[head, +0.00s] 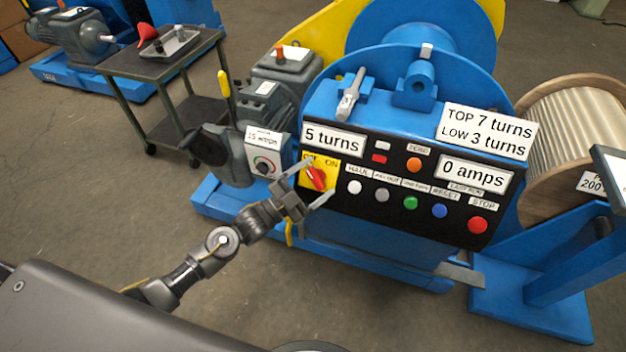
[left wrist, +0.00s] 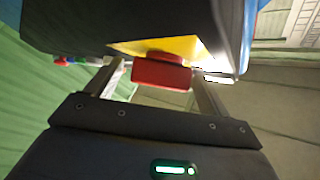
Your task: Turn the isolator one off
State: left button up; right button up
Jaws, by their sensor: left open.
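The isolator is a red rotary handle (head: 317,177) on a yellow plate (head: 329,176) at the left end of the black control panel. The plate is marked ON at its upper right; the other word is partly hidden. The handle slants in the head view. My left gripper (head: 318,183) is open, with its fingers on either side of the handle. In the left wrist view the red handle (left wrist: 161,72) lies between the two finger tips, and the yellow plate (left wrist: 175,46) shows behind it. I cannot tell whether the fingers touch the handle. My right gripper is not in view.
The black panel (head: 370,219) has several coloured buttons, "5 turns" and "0 amps" displays. A grey box with a dial (head: 264,160) stands left of the isolator, near my left arm. A wooden reel (head: 572,130) stands at right, a trolley (head: 160,72) at back left.

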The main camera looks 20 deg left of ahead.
pick_arm(q)
jog(key=v, duration=1)
jog(key=shift+s+a+f+b, duration=0.2)
jog(key=shift+s+a+b, duration=0.1)
jog(key=shift+b, duration=0.1)
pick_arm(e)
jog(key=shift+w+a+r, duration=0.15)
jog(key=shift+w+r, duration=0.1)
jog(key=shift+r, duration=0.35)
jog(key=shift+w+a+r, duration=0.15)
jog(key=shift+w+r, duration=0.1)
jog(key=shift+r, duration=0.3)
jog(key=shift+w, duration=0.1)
